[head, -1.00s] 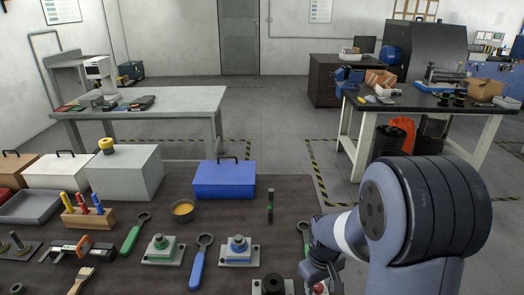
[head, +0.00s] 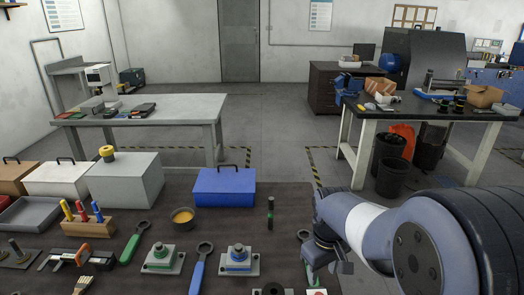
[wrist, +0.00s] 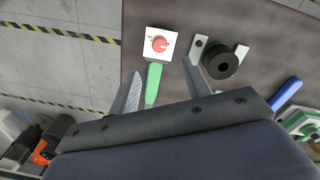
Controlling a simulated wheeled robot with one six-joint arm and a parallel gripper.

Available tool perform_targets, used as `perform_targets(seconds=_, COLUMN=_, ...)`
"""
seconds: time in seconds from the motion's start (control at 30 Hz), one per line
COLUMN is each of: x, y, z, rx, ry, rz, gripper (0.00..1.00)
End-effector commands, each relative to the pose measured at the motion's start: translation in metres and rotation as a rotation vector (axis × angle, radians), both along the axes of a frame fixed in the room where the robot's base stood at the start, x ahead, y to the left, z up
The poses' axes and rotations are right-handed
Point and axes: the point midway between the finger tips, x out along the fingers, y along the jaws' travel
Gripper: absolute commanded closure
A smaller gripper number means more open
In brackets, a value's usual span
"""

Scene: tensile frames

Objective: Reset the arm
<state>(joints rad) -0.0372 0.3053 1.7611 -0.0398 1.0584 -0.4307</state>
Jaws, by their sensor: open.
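My gripper (wrist: 160,90) is open in the wrist view, its two fingers apart with nothing held between them. A green-handled tool (wrist: 153,85) lies on the dark bench top, showing between the fingers from above. In the head view my gripper (head: 325,268) hangs over the right part of the dark bench (head: 290,215), with my arm coming in from the right.
A white block with a red knob (wrist: 158,44) and a fixture with a black round part (wrist: 221,62) lie near the gripper. A blue box (head: 224,188), a yellow-filled bowl (head: 183,217) and wrenches lie further left. Floor shows beyond the bench's right edge.

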Motion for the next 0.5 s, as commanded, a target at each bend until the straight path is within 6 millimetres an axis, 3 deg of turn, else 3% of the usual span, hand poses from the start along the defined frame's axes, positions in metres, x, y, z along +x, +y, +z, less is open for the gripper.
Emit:
perform_targets(seconds=0.03, x=0.000, y=0.000, z=0.012, rx=0.001, ry=-0.005, rz=0.000, gripper=0.54)
perform_targets(seconds=0.07, x=-0.001, y=0.000, z=0.006, rx=0.000, ry=0.002, rz=0.000, gripper=0.54)
perform_targets(seconds=0.5, x=0.000, y=-0.003, z=-0.087, rx=0.000, ry=0.007, rz=-0.001, gripper=0.54)
